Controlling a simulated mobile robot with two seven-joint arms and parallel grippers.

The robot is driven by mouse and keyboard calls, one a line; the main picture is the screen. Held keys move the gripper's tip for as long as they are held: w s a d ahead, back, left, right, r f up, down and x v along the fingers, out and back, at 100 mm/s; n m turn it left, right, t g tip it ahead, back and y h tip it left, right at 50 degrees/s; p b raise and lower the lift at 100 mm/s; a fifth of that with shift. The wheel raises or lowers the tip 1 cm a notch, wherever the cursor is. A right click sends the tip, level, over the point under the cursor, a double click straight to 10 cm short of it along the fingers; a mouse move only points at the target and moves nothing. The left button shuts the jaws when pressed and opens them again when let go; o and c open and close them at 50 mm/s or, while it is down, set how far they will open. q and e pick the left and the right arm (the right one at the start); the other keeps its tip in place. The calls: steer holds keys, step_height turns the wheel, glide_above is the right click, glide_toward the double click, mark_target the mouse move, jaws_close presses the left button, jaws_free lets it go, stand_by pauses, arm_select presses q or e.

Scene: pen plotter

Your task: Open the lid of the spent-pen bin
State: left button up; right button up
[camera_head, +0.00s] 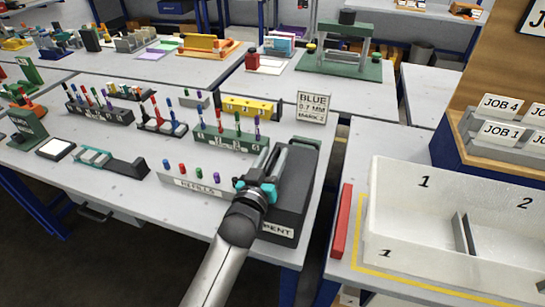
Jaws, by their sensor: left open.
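The spent-pen bin (291,203) is a dark grey box at the right front corner of the near table. Its white front label (277,229) is partly covered by my arm, and "PENT" is readable. My left gripper (271,156) reaches over the bin's left side from the front, with its fingers pointing to the back. Its jaws are open and hold nothing that I can see. The gripper hides part of the bin's top, so I cannot tell whether the fingers touch the lid. My right gripper is not in view.
A refills strip (195,188) with several coloured caps stands left of the bin. A green pen rack (230,138) is behind it. A "BLUE 0.7 MM" sign (313,107) stands behind the bin. To the right, past a gap, are a red bar (342,222) and a white divided tray (408,220).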

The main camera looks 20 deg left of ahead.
arm_select(q)
jaws_close()
stand_by(0.3)
stand_by(1.1)
